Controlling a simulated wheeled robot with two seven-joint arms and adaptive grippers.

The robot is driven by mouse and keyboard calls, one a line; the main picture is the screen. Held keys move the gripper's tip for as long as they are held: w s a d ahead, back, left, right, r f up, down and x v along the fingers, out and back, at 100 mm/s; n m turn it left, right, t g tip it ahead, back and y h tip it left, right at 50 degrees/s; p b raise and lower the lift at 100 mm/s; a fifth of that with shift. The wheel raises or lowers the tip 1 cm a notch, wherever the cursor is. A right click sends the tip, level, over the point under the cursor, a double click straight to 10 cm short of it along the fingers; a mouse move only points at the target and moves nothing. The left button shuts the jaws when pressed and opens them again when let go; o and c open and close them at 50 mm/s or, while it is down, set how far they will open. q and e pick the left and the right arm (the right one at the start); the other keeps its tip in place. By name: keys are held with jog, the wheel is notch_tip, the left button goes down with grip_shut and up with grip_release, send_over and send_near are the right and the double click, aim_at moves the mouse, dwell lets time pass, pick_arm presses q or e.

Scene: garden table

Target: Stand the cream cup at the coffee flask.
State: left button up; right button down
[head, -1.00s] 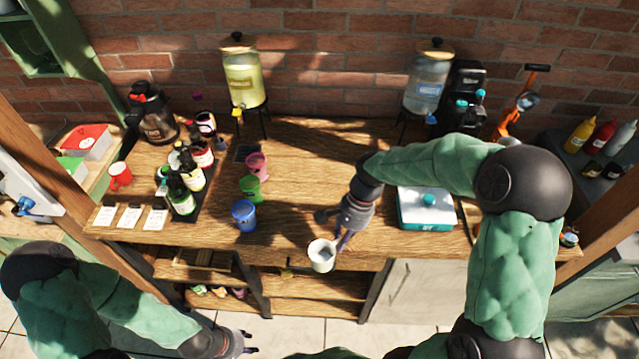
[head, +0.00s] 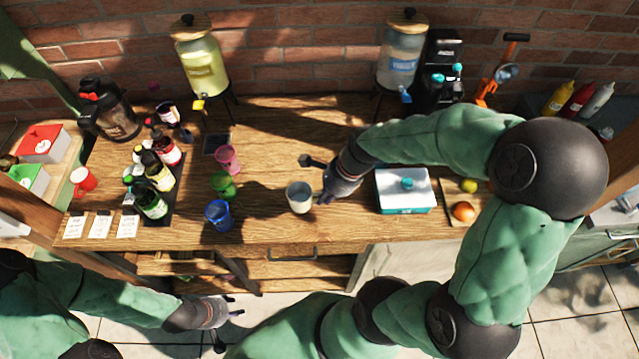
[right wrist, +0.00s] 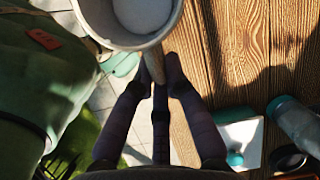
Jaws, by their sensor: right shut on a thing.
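The cream cup (head: 299,197) is upright, mouth up, over the front middle of the wooden table. My right gripper (head: 318,183) is shut on its handle, from the right of the cup. In the right wrist view the cup (right wrist: 138,40) fills the top, with the fingers (right wrist: 158,80) at its handle. Whether the cup touches the table is unclear. The coffee flask (head: 115,118), dark with a black and red top, stands at the back left. My left gripper (head: 232,318) hangs low in front of the table, empty, its fingers apart.
Pink (head: 228,158), green (head: 223,185) and blue (head: 218,215) cups stand left of the cream cup. Several bottles on a dark tray (head: 176,200) stand between them and the flask's front. The table's middle back is clear.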

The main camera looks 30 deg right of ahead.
jog(key=w+d+f, duration=0.2)
jog(key=w+d+f+b, duration=0.1)
jog(key=w+d+f, duration=0.1)
jog(key=w+f, duration=0.1)
jog(key=w+d+f, duration=0.2)
jog(key=w+f, duration=0.1)
jog(key=shift+w+d+b, duration=0.15)
jog(key=shift+d+b, duration=0.1)
jog(key=shift+b, duration=0.1)
jog(key=shift+w+d+f, duration=0.15)
jog(key=shift+w+f, duration=0.05)
jog(key=shift+f, duration=0.25)
jog(key=shift+f+b, duration=0.4)
jog(key=shift+f, duration=0.95)
jog(key=shift+f, duration=0.15)
jog(key=c, duration=1.3)
grip_release()
